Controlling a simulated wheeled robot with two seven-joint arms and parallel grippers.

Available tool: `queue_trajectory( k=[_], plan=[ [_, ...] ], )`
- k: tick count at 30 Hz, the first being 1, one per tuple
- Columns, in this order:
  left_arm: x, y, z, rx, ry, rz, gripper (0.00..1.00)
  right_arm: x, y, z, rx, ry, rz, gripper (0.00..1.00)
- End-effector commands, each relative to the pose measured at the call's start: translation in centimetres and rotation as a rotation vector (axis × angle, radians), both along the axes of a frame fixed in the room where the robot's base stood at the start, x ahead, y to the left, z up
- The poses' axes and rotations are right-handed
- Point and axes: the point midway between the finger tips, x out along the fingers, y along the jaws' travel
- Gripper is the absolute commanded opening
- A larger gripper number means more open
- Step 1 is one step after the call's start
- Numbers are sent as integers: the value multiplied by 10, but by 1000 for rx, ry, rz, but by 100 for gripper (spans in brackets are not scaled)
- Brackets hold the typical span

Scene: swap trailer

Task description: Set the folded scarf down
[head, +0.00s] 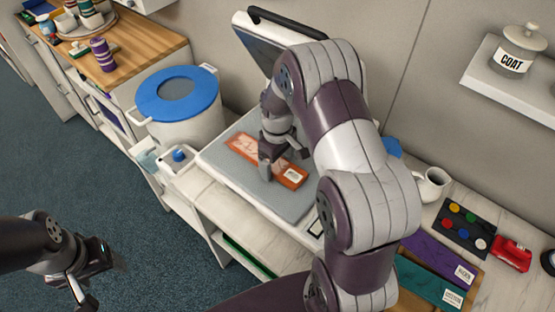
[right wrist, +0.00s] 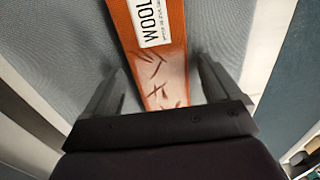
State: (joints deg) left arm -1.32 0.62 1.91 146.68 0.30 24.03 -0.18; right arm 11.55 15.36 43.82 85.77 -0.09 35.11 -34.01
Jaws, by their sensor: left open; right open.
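The orange folded scarf (head: 240,146) lies flat on the grey top of a platform (head: 290,202) in the head view. Its white label reads "WOOL" in the right wrist view, where the scarf (right wrist: 160,62) runs between my fingers. My right gripper (head: 283,160) is over the scarf, open, with one finger on either side of it; the fingers look apart from its edges. It also shows in the right wrist view (right wrist: 160,88). Part of the scarf is hidden behind the gripper. My left gripper (head: 90,282) is open and empty at the lower left, over the floor.
A white bin with a blue lid (head: 178,94) stands left of the platform. A purple item (head: 432,255) and a teal item (head: 425,283) lie on a wooden board at the lower right. A paint palette (head: 463,226), red object (head: 512,252) and white mug (head: 432,184) are nearby.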

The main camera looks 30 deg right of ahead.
Motion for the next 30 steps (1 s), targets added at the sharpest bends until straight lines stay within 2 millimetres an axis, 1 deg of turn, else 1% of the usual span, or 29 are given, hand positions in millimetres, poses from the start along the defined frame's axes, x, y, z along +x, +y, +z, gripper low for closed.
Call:
queue_trajectory(
  k=[2,5,9,12,15,17,19,20,22,25,27,30],
  plan=[
    [0,0,0,0,0,0,68,1,0,10,0,-4,0,91],
    [0,0,-3,0,0,0,68,2,0,33,-1,-7,0,91],
    [0,0,-6,0,0,0,68,2,0,72,-2,-6,0,91],
    [0,0,-7,0,0,0,68,1,0,95,0,-4,0,91],
    [0,0,-8,0,0,0,68,1,0,112,-1,-4,0,91],
    [0,0,-8,0,0,0,68,1,0,118,0,-2,-1,91],
    [0,0,-8,0,0,0,68,-5,6,120,-1,-6,-16,91],
    [0,0,-8,0,0,0,68,-10,12,120,-1,-10,-32,91],
    [0,0,-8,0,0,0,68,-30,29,117,-1,-29,-92,91],
    [0,0,-8,0,0,0,68,-67,55,109,4,-67,-198,91],
    [0,0,-8,0,0,0,68,-94,68,103,11,-89,-266,91],
    [0,0,-8,0,0,0,68,-122,79,96,22,-112,-336,91]
  ],
)
